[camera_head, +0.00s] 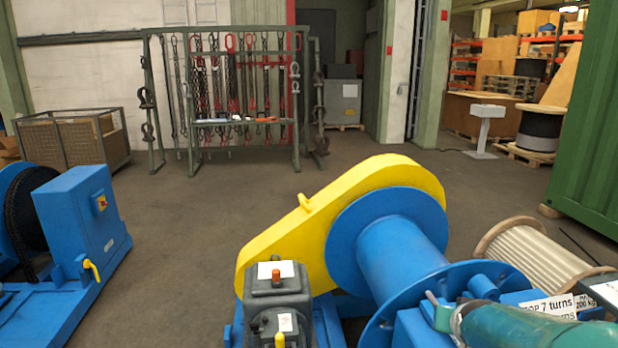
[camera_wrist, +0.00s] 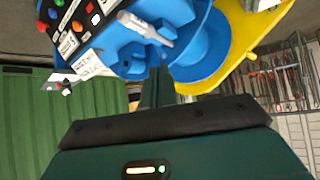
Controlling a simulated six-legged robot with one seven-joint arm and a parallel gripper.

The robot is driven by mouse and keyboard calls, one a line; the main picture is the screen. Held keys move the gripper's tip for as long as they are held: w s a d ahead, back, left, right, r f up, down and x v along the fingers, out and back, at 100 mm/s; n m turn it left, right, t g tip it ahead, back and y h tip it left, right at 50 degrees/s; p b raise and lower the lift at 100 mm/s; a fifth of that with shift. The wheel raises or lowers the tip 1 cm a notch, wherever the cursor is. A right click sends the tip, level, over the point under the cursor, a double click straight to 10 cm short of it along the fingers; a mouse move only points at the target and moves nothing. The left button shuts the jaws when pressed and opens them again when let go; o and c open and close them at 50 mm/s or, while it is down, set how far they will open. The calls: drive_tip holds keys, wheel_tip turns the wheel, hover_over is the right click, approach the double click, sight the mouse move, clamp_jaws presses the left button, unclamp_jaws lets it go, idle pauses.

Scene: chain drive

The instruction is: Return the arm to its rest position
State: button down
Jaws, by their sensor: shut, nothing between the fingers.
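My gripper (camera_wrist: 157,80) shows in the wrist view as dark green fingers, shut together and empty, in front of its wide dark green housing. The fingertips are hard to make out against the blue drum behind them. In the head view a teal part of my arm (camera_head: 545,328) reaches in at the bottom right, in front of the winch's blue drum (camera_head: 402,255) and its signs. My fingers are not clear in that view. The winch has a yellow chain guard (camera_head: 290,240), which also shows in the wrist view (camera_wrist: 245,50).
A blue machine (camera_head: 85,225) stands at left. A chain rack (camera_head: 235,90) and a mesh crate (camera_head: 75,140) stand behind. A green container (camera_head: 590,140) and a pale ribbed reel (camera_head: 535,255) are at right. The middle floor (camera_head: 225,205) is clear. A button panel (camera_wrist: 75,20) shows in the wrist view.

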drive_tip(key=s+a+r+n+g+y, duration=0.1)
drive_tip(key=s+a+r+n, duration=0.1)
drive_tip(key=s+a, duration=0.6)
drive_tip(key=s+a+r+n+g+y, duration=0.2)
drive_tip(key=s+a+r, duration=0.2)
drive_tip(key=s+a, duration=0.5)
drive_tip(key=shift+s, duration=1)
drive_tip(key=shift+d, duration=0.1)
